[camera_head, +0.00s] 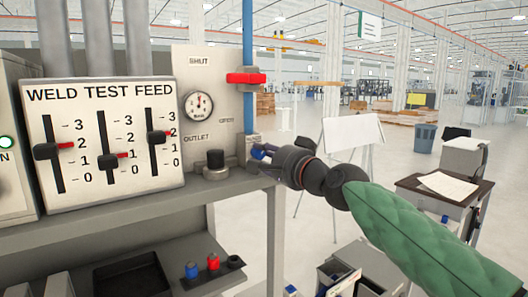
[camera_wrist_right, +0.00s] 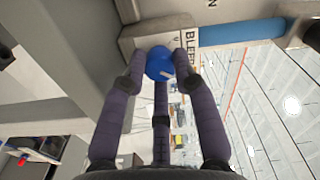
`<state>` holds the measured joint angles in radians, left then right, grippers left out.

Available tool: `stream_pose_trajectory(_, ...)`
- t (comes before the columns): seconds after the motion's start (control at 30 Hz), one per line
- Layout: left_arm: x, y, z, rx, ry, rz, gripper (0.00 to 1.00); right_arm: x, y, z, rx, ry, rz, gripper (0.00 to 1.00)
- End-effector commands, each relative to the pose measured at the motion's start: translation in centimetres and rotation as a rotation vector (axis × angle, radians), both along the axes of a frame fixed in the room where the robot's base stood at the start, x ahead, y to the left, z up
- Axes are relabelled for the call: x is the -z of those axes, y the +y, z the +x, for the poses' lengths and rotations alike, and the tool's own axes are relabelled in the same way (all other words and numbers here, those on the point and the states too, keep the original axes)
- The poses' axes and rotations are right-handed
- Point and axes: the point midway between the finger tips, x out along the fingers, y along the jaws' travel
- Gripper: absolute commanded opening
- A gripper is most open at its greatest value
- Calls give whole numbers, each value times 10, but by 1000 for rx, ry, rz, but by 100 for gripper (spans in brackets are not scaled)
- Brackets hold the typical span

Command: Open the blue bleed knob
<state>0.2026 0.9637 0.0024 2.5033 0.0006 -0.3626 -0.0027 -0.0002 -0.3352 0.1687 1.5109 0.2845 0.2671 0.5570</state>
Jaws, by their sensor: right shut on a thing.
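The blue bleed knob (camera_wrist_right: 159,64) sits on a light block (camera_wrist_right: 135,38) with a label that reads in part "BLEE" in the right wrist view. My right gripper (camera_wrist_right: 160,68) has its dark fingers on both sides of the knob and is shut on it. In the head view my right gripper (camera_head: 264,152) reaches in from the right, at the block under the blue pipe, and a bit of the blue knob (camera_head: 257,152) shows between the fingers. The fingers hide most of the knob there. My left gripper is not in view.
A blue pipe (camera_head: 247,40) with a red valve handle (camera_head: 246,78) runs above the block. A gauge (camera_head: 198,106), a black knob (camera_head: 215,160) and the weld test feed slider panel (camera_head: 80,175) stand to the left. A shelf (camera_head: 120,215) runs below.

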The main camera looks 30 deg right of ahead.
Motion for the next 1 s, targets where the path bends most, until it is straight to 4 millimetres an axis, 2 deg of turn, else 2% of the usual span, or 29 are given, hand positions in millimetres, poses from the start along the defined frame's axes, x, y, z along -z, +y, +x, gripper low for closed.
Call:
stream_pose_trajectory(0.03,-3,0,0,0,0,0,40,-9,-4,-3,9,-15,27,0)
stream_pose_trajectory(0.33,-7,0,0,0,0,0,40,-7,-4,-3,9,-6,126,0)
stream_pose_trajectory(0.83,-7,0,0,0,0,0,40,-7,-4,-3,9,-6,142,0)
stream_pose_trajectory(0.87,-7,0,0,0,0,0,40,-7,-4,-3,9,-6,142,32)
stream_pose_trajectory(0.9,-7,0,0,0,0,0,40,-7,-4,-3,9,-6,142,43)
stream_pose_trajectory(0.93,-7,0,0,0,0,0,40,-7,-4,-3,9,-6,142,52)
stream_pose_trajectory(1.0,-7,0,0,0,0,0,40,-6,-3,-2,8,-4,142,53)
